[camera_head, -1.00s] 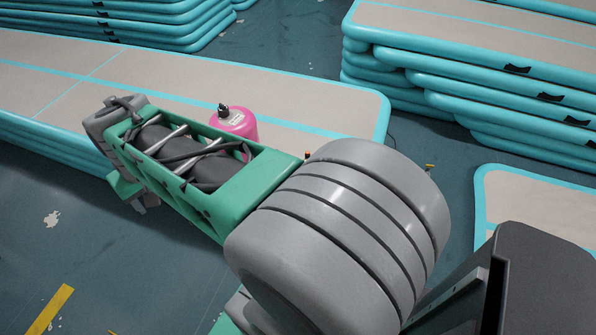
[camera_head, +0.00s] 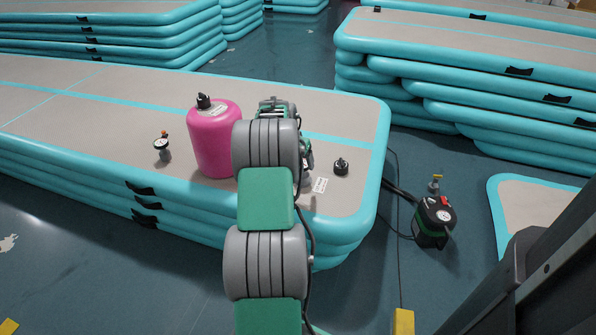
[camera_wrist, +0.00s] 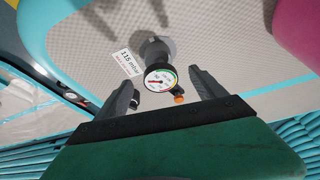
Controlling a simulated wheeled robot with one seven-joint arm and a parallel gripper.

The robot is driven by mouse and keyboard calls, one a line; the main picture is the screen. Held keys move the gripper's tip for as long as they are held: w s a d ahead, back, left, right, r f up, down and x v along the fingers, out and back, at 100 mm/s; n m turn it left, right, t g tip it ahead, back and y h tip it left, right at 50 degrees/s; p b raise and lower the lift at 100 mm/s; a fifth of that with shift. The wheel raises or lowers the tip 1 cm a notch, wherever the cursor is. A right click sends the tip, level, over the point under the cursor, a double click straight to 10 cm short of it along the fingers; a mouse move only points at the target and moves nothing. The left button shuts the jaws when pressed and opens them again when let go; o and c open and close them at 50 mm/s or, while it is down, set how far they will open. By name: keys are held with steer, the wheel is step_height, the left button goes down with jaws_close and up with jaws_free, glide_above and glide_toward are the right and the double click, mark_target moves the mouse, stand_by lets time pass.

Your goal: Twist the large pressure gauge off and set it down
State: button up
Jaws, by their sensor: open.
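A white label (camera_wrist: 128,62) reading 115 mbar lies beside the valve. In the head view my arm hides this gauge and my fingertips; the label (camera_head: 320,185) shows. A smaller-looking gauge (camera_head: 161,147) stands on the mat left of the pink cylinder (camera_head: 213,140).
The beige and turquoise inflatable mat (camera_head: 100,100) has free surface to the left. A black cap-like fitting (camera_head: 341,166) sits on it right of my arm. A black pump (camera_head: 433,220) with a dial and hose stands on the floor. Stacked mats (camera_head: 470,80) stand behind.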

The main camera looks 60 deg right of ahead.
mark_target(303, 162)
steer(key=shift+s+d+f, duration=0.15)
steer(key=shift+d+f, duration=0.1)
steer(key=shift+f, duration=0.2)
steer(key=b+x, duration=0.2)
steer(key=x, duration=0.5)
steer(key=shift+b, duration=0.3)
steer(key=shift+c, duration=0.2)
steer(key=c, duration=1.5)
steer(key=shift+w+r+m+g, duration=0.1)
steer(key=shift+w+m+g, duration=0.15)
steer(key=shift+m, duration=0.65)
steer(key=shift+c, duration=0.2)
steer(key=shift+s+m+g+p, duration=0.15)
steer(key=shift+m+g+p, duration=0.25)
steer(key=shift+m, duration=0.6)
steer(key=shift+r+p, duration=1.45)
steer(key=shift+r, duration=1.05)
